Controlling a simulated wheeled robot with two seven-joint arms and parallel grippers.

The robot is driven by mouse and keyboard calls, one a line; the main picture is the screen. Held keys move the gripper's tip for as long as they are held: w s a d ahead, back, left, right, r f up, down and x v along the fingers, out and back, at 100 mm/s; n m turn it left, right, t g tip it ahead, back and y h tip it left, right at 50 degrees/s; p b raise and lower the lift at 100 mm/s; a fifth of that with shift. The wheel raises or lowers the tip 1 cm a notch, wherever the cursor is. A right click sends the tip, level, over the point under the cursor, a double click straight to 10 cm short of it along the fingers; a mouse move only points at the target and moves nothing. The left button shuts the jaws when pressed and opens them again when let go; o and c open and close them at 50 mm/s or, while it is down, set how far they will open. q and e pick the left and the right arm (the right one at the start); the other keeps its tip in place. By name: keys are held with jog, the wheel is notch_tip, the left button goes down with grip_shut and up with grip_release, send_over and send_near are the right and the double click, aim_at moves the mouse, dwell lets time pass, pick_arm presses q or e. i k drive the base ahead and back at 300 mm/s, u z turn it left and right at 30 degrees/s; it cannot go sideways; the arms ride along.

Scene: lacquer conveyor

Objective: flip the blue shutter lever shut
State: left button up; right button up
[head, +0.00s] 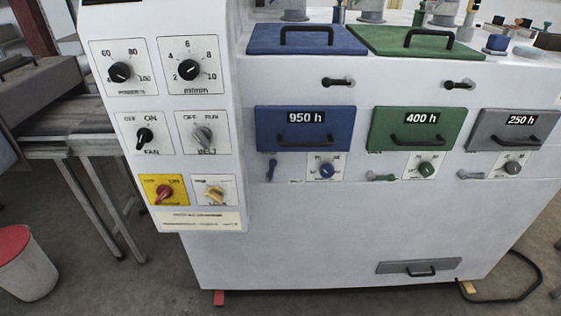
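The blue shutter lever (271,168) is a small lever on the white front of the machine, below the left end of the blue drawer front marked 950 h (304,121). It stands roughly upright. A blue round knob (327,171) on a white scale plate is to its right. The green lever (380,177) and the grey lever (470,175) lie close to level under their own drawer fronts. Any lettering by the blue lever is too small to read. Neither of my grippers is in view.
A control panel (196,222) with several knobs juts out to the left of the blue lever. A conveyor frame (110,195) and a white bin with a red lid (24,273) stand at the left. A black cable (525,287) lies on the floor at the right.

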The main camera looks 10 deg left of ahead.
aim_at(272, 162)
jog(key=k, duration=1.35)
jog(key=z, duration=0.55)
jog(key=i, duration=1.85)
jog(key=u, duration=0.6)
